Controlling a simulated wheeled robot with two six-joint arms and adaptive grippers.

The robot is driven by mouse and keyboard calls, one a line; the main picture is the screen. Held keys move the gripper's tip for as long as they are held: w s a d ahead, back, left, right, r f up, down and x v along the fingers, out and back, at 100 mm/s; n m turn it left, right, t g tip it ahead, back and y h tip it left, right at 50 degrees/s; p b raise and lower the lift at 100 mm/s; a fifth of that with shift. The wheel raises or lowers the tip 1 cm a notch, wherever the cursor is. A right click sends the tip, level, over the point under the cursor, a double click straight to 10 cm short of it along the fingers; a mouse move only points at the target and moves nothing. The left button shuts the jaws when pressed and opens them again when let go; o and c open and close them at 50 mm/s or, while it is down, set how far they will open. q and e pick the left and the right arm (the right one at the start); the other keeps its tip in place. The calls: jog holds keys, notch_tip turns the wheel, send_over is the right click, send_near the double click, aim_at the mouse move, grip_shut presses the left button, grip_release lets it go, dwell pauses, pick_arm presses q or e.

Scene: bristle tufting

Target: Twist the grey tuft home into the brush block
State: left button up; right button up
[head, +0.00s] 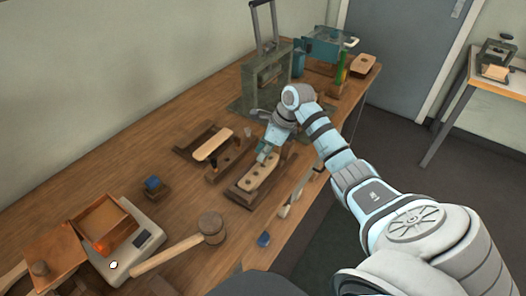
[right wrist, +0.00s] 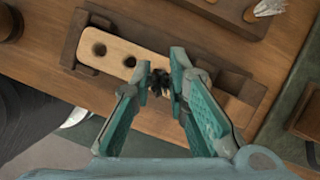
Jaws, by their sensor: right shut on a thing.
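The brush block (head: 249,185) is a pale wooden bar with dark round holes, lying in a dark wooden holder (head: 236,195). In the right wrist view, the block (right wrist: 115,53) shows two open holes at its left end. My right gripper (head: 263,158) is over the block in the head view. In the right wrist view, its fingers (right wrist: 161,78) are closed around a small dark bristly piece, the tuft (right wrist: 160,84), at the block's middle. The fingers hide its lower end, so I cannot tell how deep it sits. My left gripper is not in view.
A rack beside the holder bears a pale tuft (right wrist: 270,7). Another pale block (head: 212,145) lies behind on a stand. A mallet (head: 208,229), a scale (head: 140,250), a blue-topped block (head: 153,184) and a press frame (head: 262,80) stand on the bench.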

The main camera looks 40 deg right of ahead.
jog(key=shift+f+b, duration=0.55)
jog(key=shift+f, duration=0.05)
dwell(0.7)
jog(key=shift+f+n+b, duration=0.1)
jog(key=shift+n+b, duration=0.75)
jog(key=shift+n, duration=0.05)
jog(key=shift+n+g+y+b, duration=0.55)
jog(key=shift+n+b, duration=0.6)
jog(key=shift+n, duration=0.25)
jog(key=shift+n+g+b, duration=0.25)
jog(key=shift+n+b, duration=0.05)
jog(key=shift+n, duration=0.1)
jog(key=shift+f, duration=0.15)
